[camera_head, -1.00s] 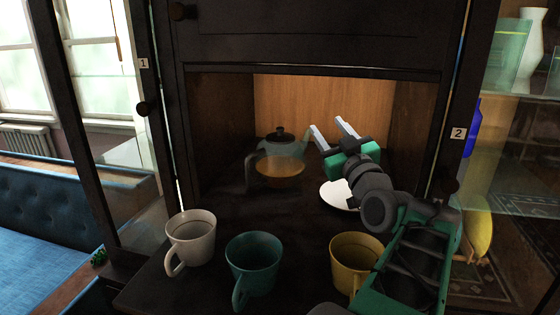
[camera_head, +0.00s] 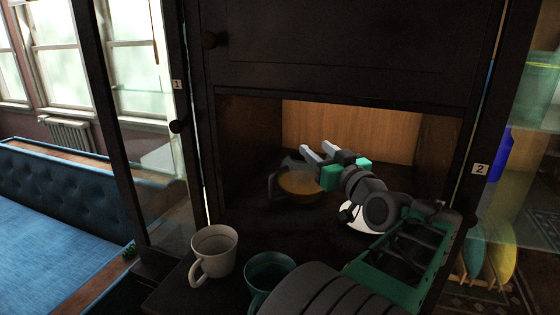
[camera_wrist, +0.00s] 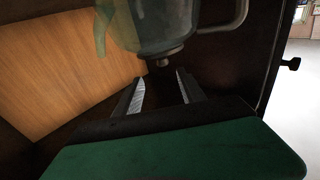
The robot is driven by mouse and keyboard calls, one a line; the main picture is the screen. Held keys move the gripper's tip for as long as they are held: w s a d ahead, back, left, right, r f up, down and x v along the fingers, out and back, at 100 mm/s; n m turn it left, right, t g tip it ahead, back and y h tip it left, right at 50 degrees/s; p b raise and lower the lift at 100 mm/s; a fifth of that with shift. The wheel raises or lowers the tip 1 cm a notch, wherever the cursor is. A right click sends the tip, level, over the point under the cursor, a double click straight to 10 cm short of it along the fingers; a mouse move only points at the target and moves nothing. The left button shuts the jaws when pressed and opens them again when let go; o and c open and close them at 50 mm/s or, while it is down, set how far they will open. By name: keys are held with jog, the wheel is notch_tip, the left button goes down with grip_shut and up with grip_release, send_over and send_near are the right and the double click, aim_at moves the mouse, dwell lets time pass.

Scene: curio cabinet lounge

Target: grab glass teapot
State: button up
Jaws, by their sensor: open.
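The glass teapot (camera_head: 298,182) stands inside the dark cabinet niche, with amber liquid in its lower part and a dark handle at its left. My gripper (camera_head: 318,150) is open and empty. In the head view its fingers overlap the teapot's upper right part and hide its lid. In the wrist view the teapot (camera_wrist: 168,30) shows at the top, with its lid knob just beyond the open fingers (camera_wrist: 160,88), its spout at left and its handle at right. I cannot tell whether the fingers touch it.
A white mug (camera_head: 213,250) and a teal mug (camera_head: 268,270) stand on the shelf front. A white plate (camera_head: 362,218) lies right of the teapot, partly behind my arm. The niche walls and top edge (camera_head: 340,98) close in around my arm. A blue bench (camera_head: 60,190) is at left.

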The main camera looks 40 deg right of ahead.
jog(key=shift+w+f+g+y+p, duration=0.3)
jog(key=shift+w+f+p, duration=0.05)
jog(key=shift+f+p, duration=0.1)
jog(key=p+x, duration=0.2)
jog(key=x, duration=0.6)
jog(key=shift+a+f, duration=0.2)
jog(key=shift+s, duration=0.1)
grip_shut()
dwell(0.5)
jog(key=shift+r, duration=0.2)
